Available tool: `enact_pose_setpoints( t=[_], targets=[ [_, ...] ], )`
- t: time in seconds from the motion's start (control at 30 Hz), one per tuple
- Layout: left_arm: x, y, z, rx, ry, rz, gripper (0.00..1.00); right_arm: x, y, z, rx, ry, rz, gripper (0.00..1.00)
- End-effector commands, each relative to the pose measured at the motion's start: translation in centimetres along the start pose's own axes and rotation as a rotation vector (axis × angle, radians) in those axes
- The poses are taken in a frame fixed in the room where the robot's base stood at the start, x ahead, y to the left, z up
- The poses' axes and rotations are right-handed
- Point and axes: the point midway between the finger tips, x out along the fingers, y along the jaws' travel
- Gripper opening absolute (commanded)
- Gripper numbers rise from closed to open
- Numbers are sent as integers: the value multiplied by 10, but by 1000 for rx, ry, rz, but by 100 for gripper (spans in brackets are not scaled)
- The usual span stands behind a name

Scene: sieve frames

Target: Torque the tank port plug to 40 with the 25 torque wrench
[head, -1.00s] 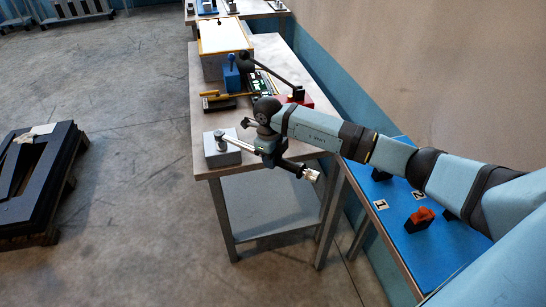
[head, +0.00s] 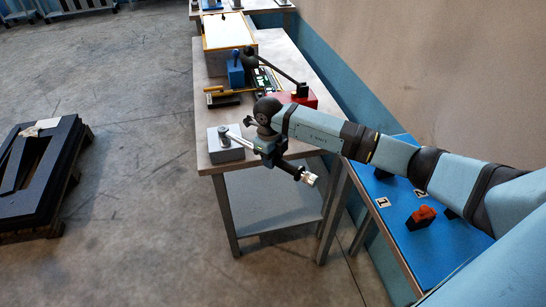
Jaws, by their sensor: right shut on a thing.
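My right gripper (head: 268,147) is shut on a torque wrench, whose knurled silver handle end (head: 308,178) sticks out past the jaws over the near table edge. The wrench's shaft runs left to its head (head: 224,131), which sits over the top of a grey block (head: 226,149) at the near left corner of the table. The plug is hidden under the wrench head, and I cannot tell how well the head is seated. The wrench's scale is too small to read. My left gripper is not in view.
On the table (head: 290,65) stand a blue holder (head: 235,72), a red block (head: 296,97) with a long black lever, and a white-topped box (head: 228,35). A lower blue bench (head: 437,240) with number tags is at the right. A dark pallet (head: 35,170) lies on the floor.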

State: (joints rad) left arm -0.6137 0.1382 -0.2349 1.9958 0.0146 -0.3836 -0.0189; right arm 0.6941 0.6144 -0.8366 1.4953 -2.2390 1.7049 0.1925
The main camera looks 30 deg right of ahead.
Motion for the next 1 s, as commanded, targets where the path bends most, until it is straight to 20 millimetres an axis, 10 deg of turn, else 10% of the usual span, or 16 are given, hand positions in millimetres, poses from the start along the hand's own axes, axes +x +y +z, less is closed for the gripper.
enact_pose_setpoints(
  t=[1.0],
  targets=[
    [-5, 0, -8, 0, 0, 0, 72, -2, 17, 1, 89, -1, 7, 0]
  ],
)
